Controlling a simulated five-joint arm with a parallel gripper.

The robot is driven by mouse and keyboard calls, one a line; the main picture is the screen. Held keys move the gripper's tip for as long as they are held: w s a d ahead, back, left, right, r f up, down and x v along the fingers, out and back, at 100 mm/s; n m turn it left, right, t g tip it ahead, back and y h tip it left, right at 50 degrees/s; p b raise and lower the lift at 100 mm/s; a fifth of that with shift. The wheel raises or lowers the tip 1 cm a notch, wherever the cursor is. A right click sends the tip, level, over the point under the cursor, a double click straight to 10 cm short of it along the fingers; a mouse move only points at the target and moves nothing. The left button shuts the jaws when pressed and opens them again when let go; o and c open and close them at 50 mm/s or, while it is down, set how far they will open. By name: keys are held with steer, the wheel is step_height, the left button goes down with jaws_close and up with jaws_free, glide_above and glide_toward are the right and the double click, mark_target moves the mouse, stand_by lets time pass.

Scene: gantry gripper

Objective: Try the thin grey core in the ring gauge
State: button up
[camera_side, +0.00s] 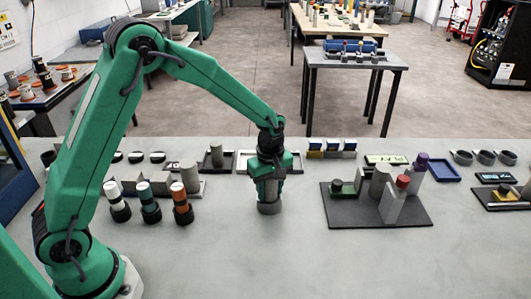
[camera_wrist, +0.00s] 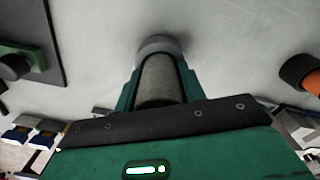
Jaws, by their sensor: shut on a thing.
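My gripper (camera_side: 269,188) is shut on a thin grey core (camera_wrist: 160,80), a plain cylinder held upright between the two green fingers. Directly beneath it on the grey bench stands a grey ring (camera_side: 268,208), apparently the ring gauge. The ring (camera_wrist: 160,43) also shows in the wrist view, around or just behind the core's lower end. The core's lower end meets the ring in both views; I cannot tell whether it sits inside the ring or on its rim. The fingers hide much of the core in the side view.
A dark fixture plate (camera_side: 400,215) with blocks and cylinders lies right of my gripper. To the left stand dark cups holding white, teal and orange (camera_side: 181,195) plugs. Behind are small trays, a blue tray (camera_side: 446,178) and several grey rings. The front bench is clear.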

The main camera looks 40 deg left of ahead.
steer(key=shift+f, duration=0.1)
steer(key=o, duration=1.2)
steer(key=shift+r, duration=3.9)
steer(key=shift+r, duration=0.1)
